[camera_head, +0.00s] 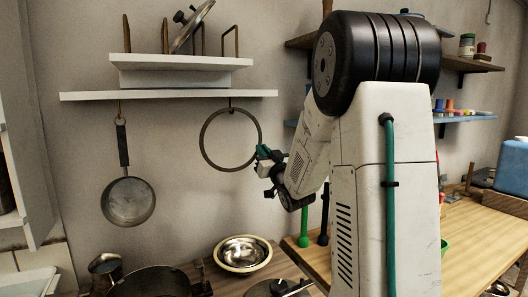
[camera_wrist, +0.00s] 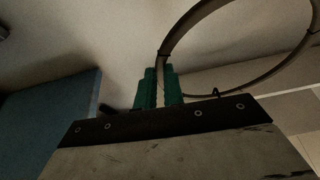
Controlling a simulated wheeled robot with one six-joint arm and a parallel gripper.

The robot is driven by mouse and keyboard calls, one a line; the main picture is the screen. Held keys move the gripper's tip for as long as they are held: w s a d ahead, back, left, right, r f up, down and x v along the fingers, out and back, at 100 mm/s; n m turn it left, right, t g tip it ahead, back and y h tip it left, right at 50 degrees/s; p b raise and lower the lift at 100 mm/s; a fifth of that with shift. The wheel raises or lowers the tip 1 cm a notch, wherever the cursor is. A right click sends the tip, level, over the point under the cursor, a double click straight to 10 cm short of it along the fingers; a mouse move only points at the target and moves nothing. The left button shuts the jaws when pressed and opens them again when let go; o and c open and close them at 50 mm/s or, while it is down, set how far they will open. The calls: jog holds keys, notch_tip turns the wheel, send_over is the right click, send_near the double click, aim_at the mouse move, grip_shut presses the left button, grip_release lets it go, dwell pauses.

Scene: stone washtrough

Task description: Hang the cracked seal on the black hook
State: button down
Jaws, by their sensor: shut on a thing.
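The seal is a thin, dull grey-brown ring (camera_head: 202,140), upright in front of the wall in the head view. My gripper (camera_head: 263,154) is shut on its right edge. In the wrist view the green fingers (camera_wrist: 159,90) pinch the ring (camera_wrist: 172,36), which extends to the upper right. The black hook (camera_head: 230,103) is under the wall shelf, at the top of the ring. A small dark hook (camera_wrist: 216,92) overlaps the ring's lower edge in the wrist view. I cannot tell whether the ring is on the hook or just beside it. No crack is discernible.
A pan (camera_head: 129,201) hangs left of the ring. The white shelf (camera_head: 170,96) is just above, with a rack (camera_head: 180,63) on it. A metal bowl (camera_head: 242,254) and a dark pan (camera_head: 150,283) stand below. The wall between pan and ring is bare.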

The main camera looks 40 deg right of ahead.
dwell(0.3)
jog(key=c, duration=0.8)
grip_release()
jog(key=shift+c, duration=0.2)
jog(key=shift+s, duration=0.1)
jog(key=v, duration=0.6)
jog(key=shift+s+f, duration=0.2)
jog(key=shift+s, duration=0.15)
dwell(0.3)
jog(key=shift+a, duration=0.1)
jog(key=shift+s, duration=0.1)
